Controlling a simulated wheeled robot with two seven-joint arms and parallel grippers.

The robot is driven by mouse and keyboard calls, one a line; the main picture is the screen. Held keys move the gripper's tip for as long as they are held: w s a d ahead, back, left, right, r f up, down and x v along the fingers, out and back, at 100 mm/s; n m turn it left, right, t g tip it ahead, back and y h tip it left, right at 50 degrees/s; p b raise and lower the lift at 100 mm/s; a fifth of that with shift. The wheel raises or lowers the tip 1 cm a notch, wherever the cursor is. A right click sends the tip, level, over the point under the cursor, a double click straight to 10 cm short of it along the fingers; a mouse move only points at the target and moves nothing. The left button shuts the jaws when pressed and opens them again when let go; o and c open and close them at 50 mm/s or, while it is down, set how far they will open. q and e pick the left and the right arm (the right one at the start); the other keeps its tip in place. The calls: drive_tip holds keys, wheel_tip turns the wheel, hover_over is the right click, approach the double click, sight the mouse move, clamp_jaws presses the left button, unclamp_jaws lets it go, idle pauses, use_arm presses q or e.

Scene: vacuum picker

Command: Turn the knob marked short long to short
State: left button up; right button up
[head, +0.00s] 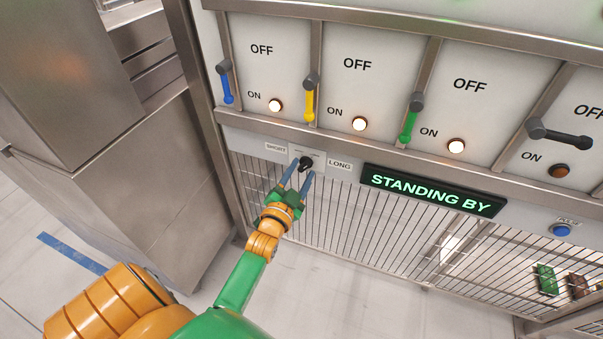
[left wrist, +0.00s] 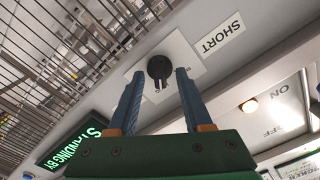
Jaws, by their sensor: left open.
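The black knob (head: 306,162) sits on a pale plate between the labels SHORT (head: 276,148) and LONG (head: 340,165) in the head view. In the left wrist view the knob (left wrist: 159,68) shows at the centre, with the SHORT label (left wrist: 221,33) to its upper right. My left gripper (head: 303,168) is open, its two blue fingers pointing up at the knob. In the left wrist view the fingertips (left wrist: 159,73) stand on either side of the knob with gaps; I cannot tell whether they reach around it. My right gripper is not in view.
A STANDING BY display (head: 433,190) is right of the knob, and a blue button (head: 561,230) is further right. Blue (head: 226,84), yellow (head: 310,98) and green (head: 411,117) levers are above. A wire grille (head: 350,225) lies below. A metal cabinet (head: 130,180) stands left.

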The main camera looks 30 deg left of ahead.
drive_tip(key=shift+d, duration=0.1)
use_arm(q)
clamp_jaws()
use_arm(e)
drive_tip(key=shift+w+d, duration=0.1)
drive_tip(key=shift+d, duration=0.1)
